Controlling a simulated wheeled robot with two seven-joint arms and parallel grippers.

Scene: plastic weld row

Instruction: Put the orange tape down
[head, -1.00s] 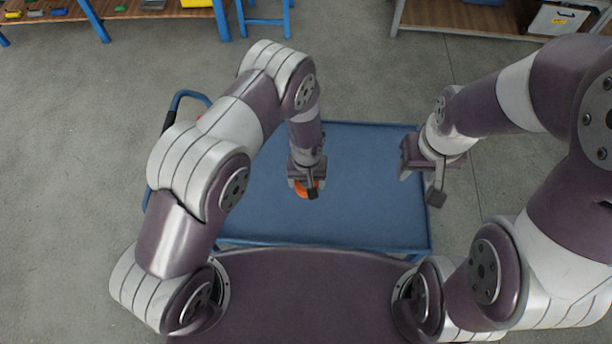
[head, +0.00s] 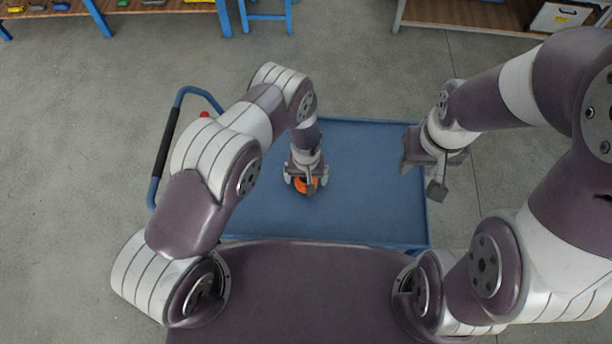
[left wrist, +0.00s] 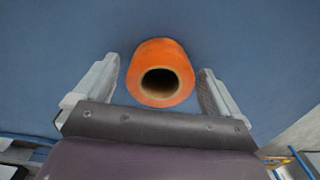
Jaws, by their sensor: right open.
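The orange tape (head: 301,186) is a roll with a dark hollow core and appears to rest on the blue cart top (head: 370,205). It also shows in the left wrist view (left wrist: 160,72), with its round end facing the camera. My left gripper (head: 306,184) is open around the roll. In the left wrist view its two fingers (left wrist: 160,90) stand on either side of the tape, with a gap on each side. My right gripper (head: 422,180) is open and empty above the cart's right edge.
The cart has a blue push handle (head: 165,145) with a black grip at its left. Most of the cart top around the tape is clear. A workbench (head: 130,8) with small parts and a blue stool (head: 266,18) stand at the back; a shelf (head: 470,14) with a white box is at the back right.

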